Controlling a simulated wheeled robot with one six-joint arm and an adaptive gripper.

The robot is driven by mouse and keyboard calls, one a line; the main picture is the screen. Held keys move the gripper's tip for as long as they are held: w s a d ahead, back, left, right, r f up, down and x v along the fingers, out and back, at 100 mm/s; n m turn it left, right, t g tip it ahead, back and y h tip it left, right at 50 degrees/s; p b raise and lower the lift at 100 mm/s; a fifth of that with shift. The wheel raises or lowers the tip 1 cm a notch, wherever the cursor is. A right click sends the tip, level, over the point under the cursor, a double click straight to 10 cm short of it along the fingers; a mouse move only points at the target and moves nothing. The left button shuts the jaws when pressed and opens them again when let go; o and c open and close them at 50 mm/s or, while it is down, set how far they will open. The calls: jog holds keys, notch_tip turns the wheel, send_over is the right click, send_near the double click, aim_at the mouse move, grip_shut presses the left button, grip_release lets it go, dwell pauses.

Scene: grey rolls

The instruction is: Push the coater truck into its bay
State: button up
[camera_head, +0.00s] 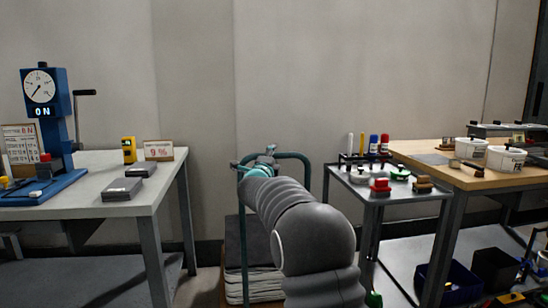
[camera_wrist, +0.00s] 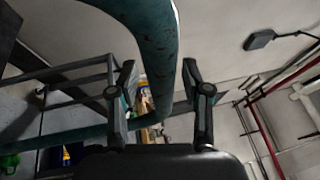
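The truck's teal tube handle (camera_head: 293,155) rises between the two side tables in the head view, with a teal post (camera_head: 243,255) on its left. A stack of pale sheets (camera_head: 262,285) sits low behind my arm. My gripper (camera_head: 262,165) is at the handle's left part, mostly hidden by my arm. In the wrist view, my gripper (camera_wrist: 158,78) has its two fingers apart, with the worn teal tube (camera_wrist: 155,45) running between them. Small gaps show beside the tube, so I see no clear grip. Most of the truck is hidden.
A grey table (camera_head: 95,210) with a blue dial press (camera_head: 45,135) stands left. A small metal table (camera_head: 385,193) with markers and stamps and a wood-topped bench (camera_head: 470,180) stand right. Bins (camera_head: 455,285) lie below the bench. The wall (camera_head: 300,70) is behind.

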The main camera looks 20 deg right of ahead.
jog(key=shift+s, duration=0.1)
jog(key=v, duration=1.2)
